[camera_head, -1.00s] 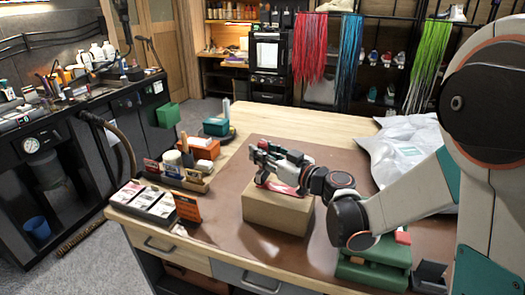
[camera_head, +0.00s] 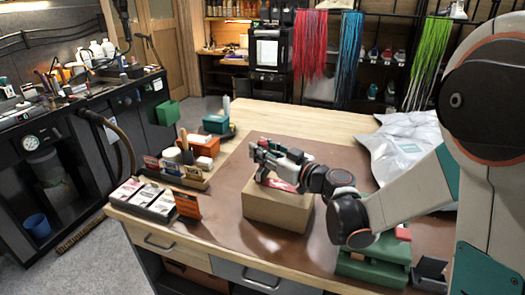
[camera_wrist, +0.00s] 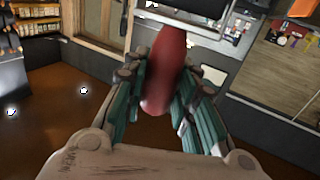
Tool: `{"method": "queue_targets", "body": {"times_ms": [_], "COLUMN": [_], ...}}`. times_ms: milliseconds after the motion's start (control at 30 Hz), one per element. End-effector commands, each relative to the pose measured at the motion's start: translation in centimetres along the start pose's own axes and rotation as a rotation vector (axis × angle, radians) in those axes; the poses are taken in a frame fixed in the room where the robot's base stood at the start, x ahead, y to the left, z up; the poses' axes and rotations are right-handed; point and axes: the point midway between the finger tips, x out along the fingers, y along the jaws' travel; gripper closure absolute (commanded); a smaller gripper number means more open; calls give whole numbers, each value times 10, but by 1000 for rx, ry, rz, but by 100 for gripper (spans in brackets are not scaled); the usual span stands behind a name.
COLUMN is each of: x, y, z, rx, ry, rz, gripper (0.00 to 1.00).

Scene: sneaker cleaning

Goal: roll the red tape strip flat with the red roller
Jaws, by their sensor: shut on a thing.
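My gripper (camera_head: 262,152) is low over the brown box (camera_head: 262,212) on the workbench. In the wrist view its green-padded fingers (camera_wrist: 160,95) are shut on the red handle (camera_wrist: 165,65) of the roller, which points away from the palm. A metal frame and a dark cylinder (camera_wrist: 185,8) show at the handle's far end, cut off by the picture edge. A red and white patch (camera_head: 283,185) shows on top of the box beneath my gripper; I cannot tell whether it is the tape strip. The contact between roller and strip is hidden.
A green stand (camera_head: 372,265) is at the bench's front right, beside a dark holder (camera_head: 430,270). A white bag (camera_head: 400,145) lies behind my arm. A tray of supplies (camera_head: 180,178) and a card rack (camera_head: 145,200) stand left. The brown mat (camera_head: 235,185) is clear around the box.

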Motion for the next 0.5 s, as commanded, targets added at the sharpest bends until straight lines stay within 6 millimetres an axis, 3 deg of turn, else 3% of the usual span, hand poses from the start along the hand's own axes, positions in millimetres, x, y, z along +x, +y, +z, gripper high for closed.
{"method": "queue_targets", "body": {"times_ms": [500], "x": [0], "y": [0], "z": [6], "rx": [0], "ry": [0], "rz": [0], "gripper": [98]}}
